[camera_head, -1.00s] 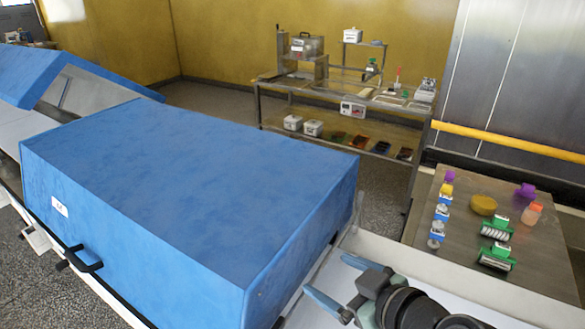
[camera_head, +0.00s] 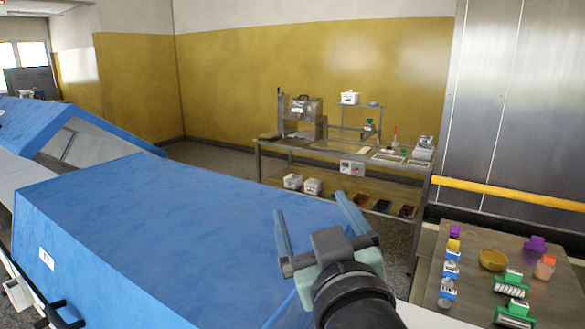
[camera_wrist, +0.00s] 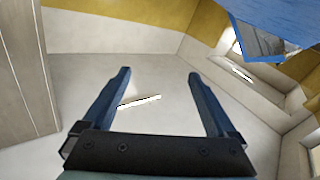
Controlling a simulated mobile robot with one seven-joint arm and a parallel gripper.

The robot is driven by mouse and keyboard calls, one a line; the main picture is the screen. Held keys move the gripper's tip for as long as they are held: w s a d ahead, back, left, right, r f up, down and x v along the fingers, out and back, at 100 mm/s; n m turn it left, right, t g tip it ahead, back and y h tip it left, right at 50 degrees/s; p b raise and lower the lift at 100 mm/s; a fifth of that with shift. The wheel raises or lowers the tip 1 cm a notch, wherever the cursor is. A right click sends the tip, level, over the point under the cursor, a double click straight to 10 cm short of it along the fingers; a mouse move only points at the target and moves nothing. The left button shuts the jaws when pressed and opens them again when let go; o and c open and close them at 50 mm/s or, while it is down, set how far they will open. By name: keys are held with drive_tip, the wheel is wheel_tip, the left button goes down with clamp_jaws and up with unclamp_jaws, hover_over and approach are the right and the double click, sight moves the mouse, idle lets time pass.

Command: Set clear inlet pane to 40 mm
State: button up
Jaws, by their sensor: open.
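My gripper (camera_head: 310,204) is open and empty. In the head view it is raised in front of the near blue hood's right end, its two blue fingers pointing away from me. In the wrist view, the open fingers (camera_wrist: 158,75) have nothing between them. A clear-looking sloped panel (camera_head: 95,146) shows at the end of the far blue hood (camera_head: 50,122), well left of my gripper. I cannot tell whether it is the inlet pane. No scale or gap reading is legible. The near blue hood (camera_head: 150,225) has a white label and a dark handle.
A shelved bench (camera_head: 345,165) with boxes and equipment stands behind. A yellow rail (camera_head: 510,194) runs along the metal wall. In the wrist view, a blue hood corner (camera_wrist: 270,22) shows upper right.

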drive_tip(key=s+a+r+m+t+b, duration=0.1)
drive_tip(key=s+a+r+t, duration=0.2)
drive_tip(key=r, duration=0.6)
drive_tip(key=shift+s+m+t+h+b, duration=0.3)
drive_tip(key=shift+s+t+h, duration=0.15)
drive_tip(key=shift+s, duration=0.3)
drive_tip(key=w+d+f+m+g+y+p, duration=0.1)
drive_tip(key=w+d+f+m+g+p, duration=0.25)
drive_tip(key=f+m, duration=0.4)
drive_tip(key=w+d+f+m+g+y+p, duration=0.1)
drive_tip(key=w+d+f+m+g+p, duration=0.25)
drive_tip(key=f, duration=0.75)
drive_tip(key=s+f+m+g+y+p, duration=0.75)
drive_tip(key=s+f+m, duration=0.55)
drive_tip(key=s+m, duration=0.3)
drive_tip(key=shift+y, duration=0.3)
drive_tip(key=p+x, duration=0.1)
drive_tip(key=x, duration=1.2)
drive_tip(key=shift+s+a+f+p, duration=0.1)
drive_tip(key=shift+a+f+p, duration=0.05)
drive_tip(key=shift+a+p, duration=0.2)
drive_tip(key=shift+c, duration=0.3)
